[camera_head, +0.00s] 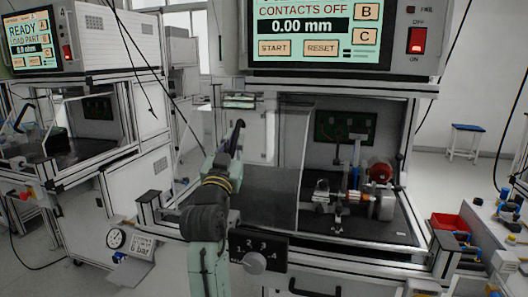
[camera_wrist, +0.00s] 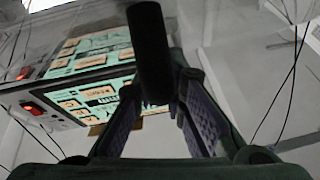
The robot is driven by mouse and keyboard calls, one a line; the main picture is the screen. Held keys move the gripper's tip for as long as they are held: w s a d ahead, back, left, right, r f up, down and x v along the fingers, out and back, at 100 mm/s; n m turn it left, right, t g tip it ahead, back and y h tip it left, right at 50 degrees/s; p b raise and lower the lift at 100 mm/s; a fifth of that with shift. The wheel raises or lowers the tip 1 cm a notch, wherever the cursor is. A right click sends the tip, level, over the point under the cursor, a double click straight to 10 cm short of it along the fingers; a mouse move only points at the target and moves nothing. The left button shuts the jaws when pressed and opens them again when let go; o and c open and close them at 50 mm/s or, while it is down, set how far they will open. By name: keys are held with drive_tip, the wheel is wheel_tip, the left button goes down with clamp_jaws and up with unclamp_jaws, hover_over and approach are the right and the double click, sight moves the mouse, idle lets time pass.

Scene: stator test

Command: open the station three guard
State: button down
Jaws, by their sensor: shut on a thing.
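The guard (camera_head: 290,150) is a clear, framed panel at the front of the middle station. Its right edge stands upright in the opening, and the part right of that edge looks uncovered. I cannot tell exactly how far the guard stands open. A dark upright handle (camera_head: 238,136) shows at the guard's left side. My gripper (camera_head: 226,161) is at the handle's lower part, partly hidden by my wrist. In the wrist view the handle is a thick black bar (camera_wrist: 150,50) between the two fingers of my gripper (camera_wrist: 160,104), which are shut on it.
A selector knob panel (camera_head: 258,250) is on the front of the station, close beside my arm. Inside stand a fixture with a red-ended motor (camera_head: 380,173) and a dark bed. A display (camera_head: 318,30) hangs above. A red bin (camera_head: 449,223) is at right.

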drive_tip(key=shift+w+a+b, duration=0.15)
drive_tip(key=shift+w+a, duration=0.1)
drive_tip(key=shift+a, duration=0.55)
drive_tip(key=shift+w+a+b, duration=0.15)
drive_tip(key=shift+w+a, duration=0.05)
drive_tip(key=shift+a, duration=0.6)
drive_tip(key=c, duration=1.6)
unclamp_jaws()
drive_tip(key=shift+c, duration=0.2)
drive_tip(key=shift+s, duration=0.1)
drive_tip(key=v, duration=1.1)
drive_tip(key=shift+s+f, duration=0.25)
drive_tip(key=shift+s, duration=0.1)
